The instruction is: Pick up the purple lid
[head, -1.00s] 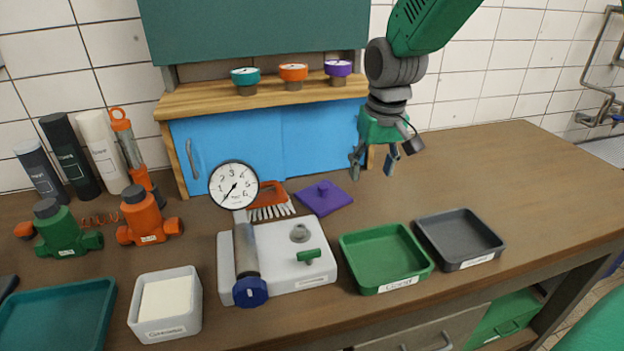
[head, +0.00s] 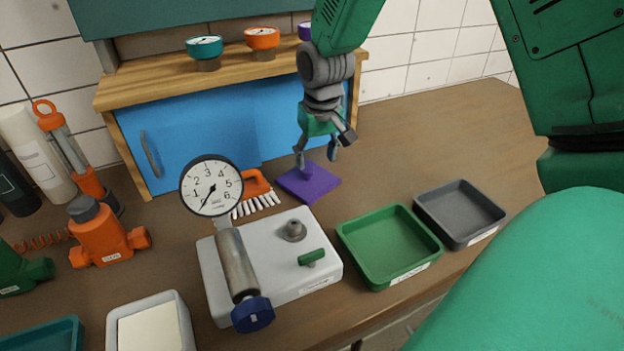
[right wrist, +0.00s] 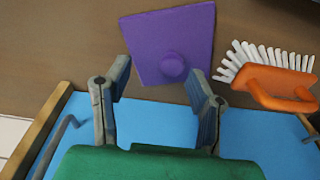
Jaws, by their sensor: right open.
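The purple lid (head: 309,184) is a flat square plate with a round knob, lying on the wooden bench in front of the blue cabinet. It also shows in the right wrist view (right wrist: 172,38), its knob (right wrist: 172,66) lying between and beyond the fingertips. My right gripper (head: 316,160) is open and points down just above the lid, partly covering the knob in the head view. In the right wrist view both fingers of the gripper (right wrist: 160,85) are apart with nothing between them. I cannot tell whether a finger touches the lid. My left gripper is not in view.
An orange brush (head: 256,188) lies close left of the lid. A white pump base with a pressure gauge (head: 211,186) stands in front. A green tray (head: 388,243) and a grey tray (head: 459,212) are at right. The blue cabinet (head: 215,132) stands behind. The bench's back right is clear.

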